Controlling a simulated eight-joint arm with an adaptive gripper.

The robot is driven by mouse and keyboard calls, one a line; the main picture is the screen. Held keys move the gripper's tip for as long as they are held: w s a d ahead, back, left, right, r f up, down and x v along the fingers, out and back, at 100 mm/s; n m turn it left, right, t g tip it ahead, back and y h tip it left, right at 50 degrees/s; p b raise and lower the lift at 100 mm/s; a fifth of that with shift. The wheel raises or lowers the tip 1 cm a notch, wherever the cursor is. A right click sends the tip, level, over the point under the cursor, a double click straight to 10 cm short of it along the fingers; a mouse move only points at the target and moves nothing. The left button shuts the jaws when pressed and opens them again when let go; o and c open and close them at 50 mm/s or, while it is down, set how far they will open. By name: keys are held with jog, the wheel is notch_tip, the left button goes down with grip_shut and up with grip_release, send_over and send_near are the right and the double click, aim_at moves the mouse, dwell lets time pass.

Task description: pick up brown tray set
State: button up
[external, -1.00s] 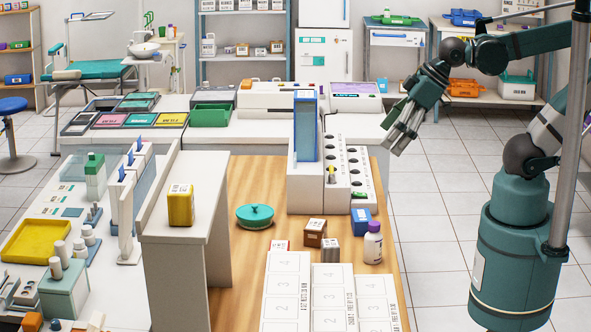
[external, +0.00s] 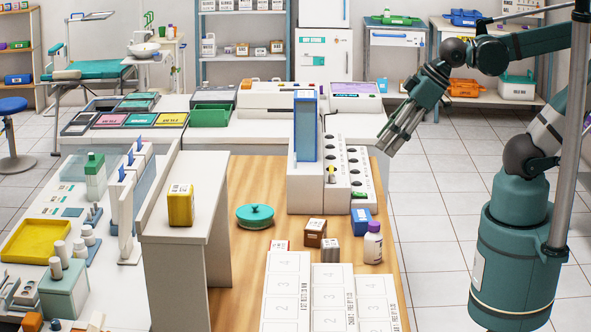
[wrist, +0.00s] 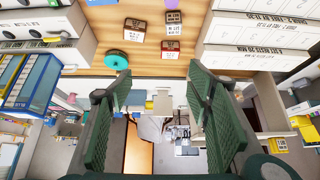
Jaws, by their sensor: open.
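The likely brown tray set is a small brown box (external: 315,232) with a white label, standing upright on the wooden table. It also shows near the top of the wrist view (wrist: 134,30). My gripper (external: 390,143) is above the table's right edge, up and to the right of the brown box, and well apart from it. In the wrist view my gripper's fingers (wrist: 163,88) are spread, with nothing between them.
A teal lidded pot (external: 255,216) is left. A white rack (external: 303,188) stands behind; white numbered panels (external: 333,282) lie in front.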

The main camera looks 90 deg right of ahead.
jog(key=shift+w, duration=0.1)
jog(key=n+g+h+b, duration=0.2)
jog(key=n+g, duration=0.3)
jog(key=n, duration=0.5)
send_near(315, 225)
jog(key=n+g, duration=0.1)
jog(key=w+f+n+g+h, duration=0.1)
jog(key=n, duration=0.1)
jog(key=w+f+n+g+h+b, duration=0.1)
jog(key=shift+a+f+n, duration=0.25)
jog(key=shift+a+n, duration=0.1)
jog(key=shift+n, duration=0.05)
jog(key=shift+w+d+f+n, duration=0.1)
jog(key=shift+w+f+n, duration=0.2)
jog(key=shift+f, duration=0.4)
jog(key=shift+s, duration=0.1)
jog(key=shift+b+x, duration=0.4)
jog(key=shift+x, duration=0.9)
